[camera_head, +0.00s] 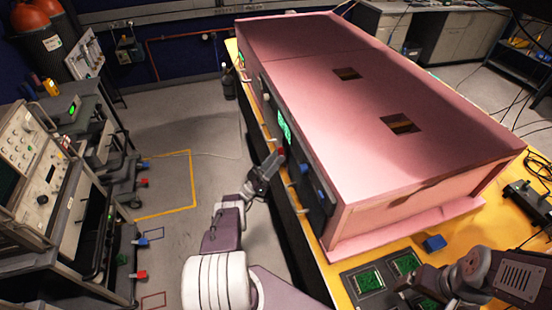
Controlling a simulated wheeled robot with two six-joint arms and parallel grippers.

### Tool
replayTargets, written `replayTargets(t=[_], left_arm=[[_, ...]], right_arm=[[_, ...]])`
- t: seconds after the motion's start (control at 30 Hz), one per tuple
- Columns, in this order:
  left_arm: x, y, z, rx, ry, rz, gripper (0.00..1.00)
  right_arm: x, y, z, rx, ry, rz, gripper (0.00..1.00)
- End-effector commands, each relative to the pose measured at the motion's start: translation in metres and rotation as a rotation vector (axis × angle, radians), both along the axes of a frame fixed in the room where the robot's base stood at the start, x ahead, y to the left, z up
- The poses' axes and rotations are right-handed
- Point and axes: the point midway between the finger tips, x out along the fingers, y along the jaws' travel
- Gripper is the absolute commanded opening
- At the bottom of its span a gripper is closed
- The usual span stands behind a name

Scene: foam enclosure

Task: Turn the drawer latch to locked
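The pink foam enclosure (370,85) stands on a yellow table, its dark front panel (312,187) facing left. The panel carries a green display (284,126), a blue knob (304,169) and pale handles (302,211). My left gripper (273,160) reaches up to the panel just below the display, its tip beside a small red part (281,151). I cannot tell whether they touch, or whether the red part is the drawer latch. The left fingers are too small to read. My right gripper (408,284) is low at the right over green boards, its opening unclear.
Green circuit boards (368,280) on dark mats and a blue block (434,243) lie on the yellow table (466,236) near the enclosure's front corner. A black device (530,200) sits at the right. An instrument bench (60,190) stands left, with open floor between.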

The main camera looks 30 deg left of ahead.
Motion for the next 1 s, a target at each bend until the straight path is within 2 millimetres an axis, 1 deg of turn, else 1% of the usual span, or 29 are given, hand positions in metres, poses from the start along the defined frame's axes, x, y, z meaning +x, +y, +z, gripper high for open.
replayTargets(t=[0.03, 0.13, 0.17, 0.37, 0.47, 0.57, 0.77, 1.0], left_arm=[[0.000, 0.000, 0.000, 0.000, 0.000, 0.000, 0.33], [0.000, 0.000, 0.000, 0.000, 0.000, 0.000, 0.05], [0.000, 0.000, 0.000, 0.000, 0.000, 0.000, 0.00], [0.000, 0.000, 0.000, -0.002, 0.002, 0.000, 0.00], [0.000, 0.000, 0.002, -0.013, 0.011, 0.000, 0.00], [-0.001, -0.001, 0.004, -0.036, 0.033, -0.001, 0.00], [-0.002, -0.002, 0.009, -0.131, 0.116, -0.001, 0.00], [-0.004, -0.005, 0.012, -0.295, 0.262, -0.001, 0.00]], right_arm=[[0.000, 0.000, 0.000, 0.000, 0.000, 0.000, 0.85], [0.000, 0.000, 0.000, 0.000, 0.000, 0.000, 0.85], [0.000, 0.000, 0.000, 0.000, 0.000, 0.000, 0.85], [0.000, 0.000, 0.001, 0.000, 0.000, 0.000, 0.85], [0.000, 0.000, 0.005, 0.000, 0.000, 0.000, 0.85], [0.000, 0.000, 0.014, 0.000, 0.000, 0.000, 0.85], [0.000, 0.000, 0.043, 0.000, 0.000, 0.000, 0.85], [0.000, 0.000, 0.086, 0.000, 0.000, 0.000, 0.85]])
